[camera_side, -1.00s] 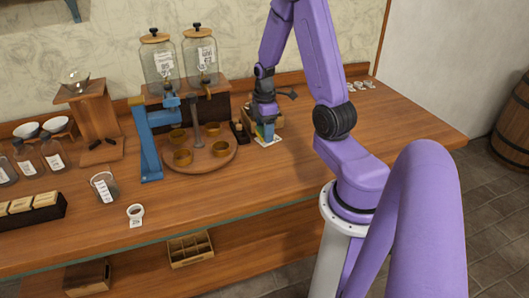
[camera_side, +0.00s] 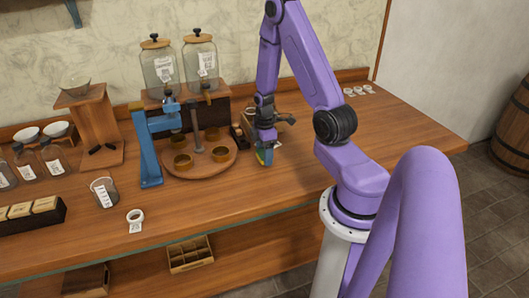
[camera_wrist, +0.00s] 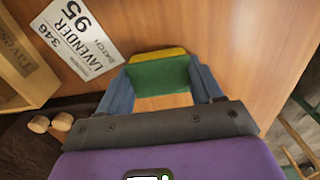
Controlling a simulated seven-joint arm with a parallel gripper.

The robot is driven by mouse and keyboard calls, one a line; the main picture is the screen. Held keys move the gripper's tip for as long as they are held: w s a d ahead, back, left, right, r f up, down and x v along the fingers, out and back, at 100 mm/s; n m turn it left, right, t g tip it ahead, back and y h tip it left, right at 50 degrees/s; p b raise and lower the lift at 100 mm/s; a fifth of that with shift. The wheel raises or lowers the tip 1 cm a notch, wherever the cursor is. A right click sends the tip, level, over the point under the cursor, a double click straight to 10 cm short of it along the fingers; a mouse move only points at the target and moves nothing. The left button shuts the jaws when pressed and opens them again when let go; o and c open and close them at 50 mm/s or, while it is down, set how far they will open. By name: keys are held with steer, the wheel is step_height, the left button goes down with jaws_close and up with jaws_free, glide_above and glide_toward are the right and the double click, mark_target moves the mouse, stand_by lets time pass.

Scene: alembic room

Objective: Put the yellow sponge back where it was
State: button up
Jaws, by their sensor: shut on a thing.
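The yellow sponge, with a green layer on it, is between my gripper's fingers. In the wrist view its green face (camera_wrist: 158,76) and yellow strip (camera_wrist: 160,54) show between the two blue fingers of my gripper (camera_wrist: 160,82). In the side view my gripper (camera_side: 264,153) points down over the wooden counter (camera_side: 310,175), and a bit of the sponge (camera_side: 268,158) shows at its tips. I cannot tell whether the sponge touches the counter. A white label card (camera_wrist: 78,38) reading "LAVENDER" lies beside the sponge and also shows in the side view (camera_side: 277,143).
A round wooden tray (camera_side: 208,166) with several small cups stands left of my gripper, near a blue stand (camera_side: 148,150). A wooden box (camera_wrist: 22,75) is close by in the wrist view. The counter to the right and front is clear.

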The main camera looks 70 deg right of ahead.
steer(key=o, duration=1)
steer(key=shift+f, duration=0.15)
step_height(320, 180, up, 12)
steer(key=w+a+r+n, duration=0.1)
steer(key=a+r, duration=0.2)
steer(key=a, duration=0.6)
steer(key=s+a+r, duration=0.2)
steer(key=s+a, duration=0.1)
steer(key=a, duration=0.7)
steer(key=s+a+r+n, duration=0.1)
steer(key=s+a, duration=0.2)
steer(key=s, duration=0.1)
steer(key=s+a+r, duration=0.1)
steer(key=s+a, duration=0.2)
steer(key=s, duration=0.2)
steer(key=s+a+r+n, duration=0.1)
steer(key=s+a, duration=0.2)
steer(key=s, duration=0.2)
steer(key=shift+s+a+n, duration=0.2)
steer(key=shift+a+n, duration=0.05)
steer(key=shift+n, duration=0.05)
